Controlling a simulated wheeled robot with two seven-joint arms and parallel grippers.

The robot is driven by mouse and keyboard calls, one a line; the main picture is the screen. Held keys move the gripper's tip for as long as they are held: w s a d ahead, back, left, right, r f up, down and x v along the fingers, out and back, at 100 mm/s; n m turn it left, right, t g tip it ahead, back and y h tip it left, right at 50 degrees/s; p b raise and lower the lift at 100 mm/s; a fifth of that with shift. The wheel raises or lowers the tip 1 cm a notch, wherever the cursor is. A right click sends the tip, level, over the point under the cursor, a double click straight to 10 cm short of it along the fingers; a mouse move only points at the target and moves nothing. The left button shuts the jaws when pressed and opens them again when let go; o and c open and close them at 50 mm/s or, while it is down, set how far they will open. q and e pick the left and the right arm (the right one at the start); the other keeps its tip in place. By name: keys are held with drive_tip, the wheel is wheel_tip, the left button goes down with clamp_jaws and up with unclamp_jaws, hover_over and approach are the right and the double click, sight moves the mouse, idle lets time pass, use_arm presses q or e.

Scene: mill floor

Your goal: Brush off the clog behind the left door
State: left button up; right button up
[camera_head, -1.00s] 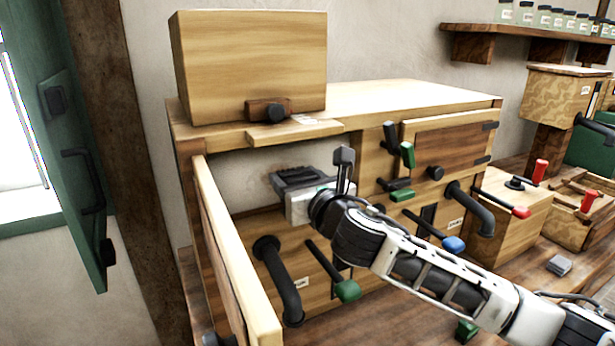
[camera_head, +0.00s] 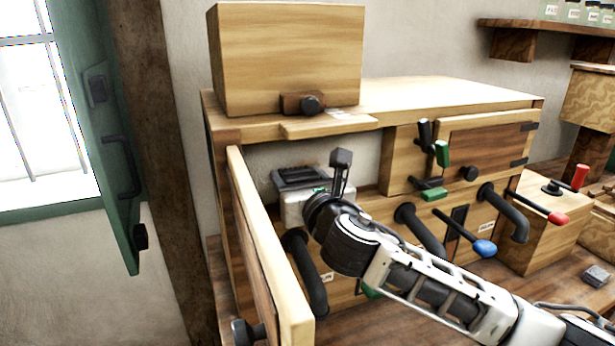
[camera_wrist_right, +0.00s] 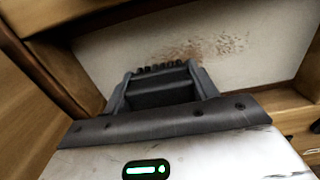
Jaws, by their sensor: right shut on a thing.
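The left door (camera_head: 268,250) of the wooden cabinet stands open toward me. My right gripper (camera_head: 300,178) is inside the open bay behind it, close to the door. In the wrist view the gripper (camera_wrist_right: 160,90) is shut on a dark brush-like thing (camera_wrist_right: 158,70) with several short dark stubs along its far edge. Brown specks (camera_wrist_right: 205,48) are spread over the pale surface beyond it. They look like the clog, though I cannot be sure. The stubs appear just short of the specks; touching cannot be told. The left gripper is not in view.
A wooden box (camera_head: 288,60) sits on top of the cabinet. Dark curved pipes (camera_head: 308,275), a blue-tipped lever (camera_head: 484,248) and a red-tipped lever (camera_head: 556,217) stick out of the front. A green shutter (camera_head: 112,150) hangs open at the left.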

sight(290, 181)
drive_tip(key=shift+s+a, duration=0.2)
drive_tip(key=shift+a, duration=0.4)
drive_tip(key=shift+s+a, duration=0.2)
drive_tip(key=shift+a, duration=0.35)
drive_tip(key=shift+w+r, duration=0.1)
drive_tip(key=shift+r, duration=0.6)
drive_tip(key=shift+w+d, duration=0.7)
drive_tip(key=shift+d, duration=1.5)
drive_tip(key=shift+w+d, duration=0.7)
drive_tip(key=shift+d, duration=1.55)
drive_tip(key=shift+w+d, duration=0.7)
drive_tip(key=shift+d, duration=1.5)
drive_tip(key=shift+s+a, duration=0.7)
drive_tip(key=shift+a, duration=1.5)
drive_tip(key=shift+s+a, duration=0.75)
drive_tip(key=shift+a, duration=1.45)
drive_tip(key=shift+s+a, duration=0.7)
drive_tip(key=shift+a, duration=1.5)
drive_tip(key=shift+s+f, duration=0.1)
drive_tip(key=shift+s, duration=0.3)
drive_tip(key=shift+v, duration=2.55)
drive_tip(key=shift+d, duration=0.1)
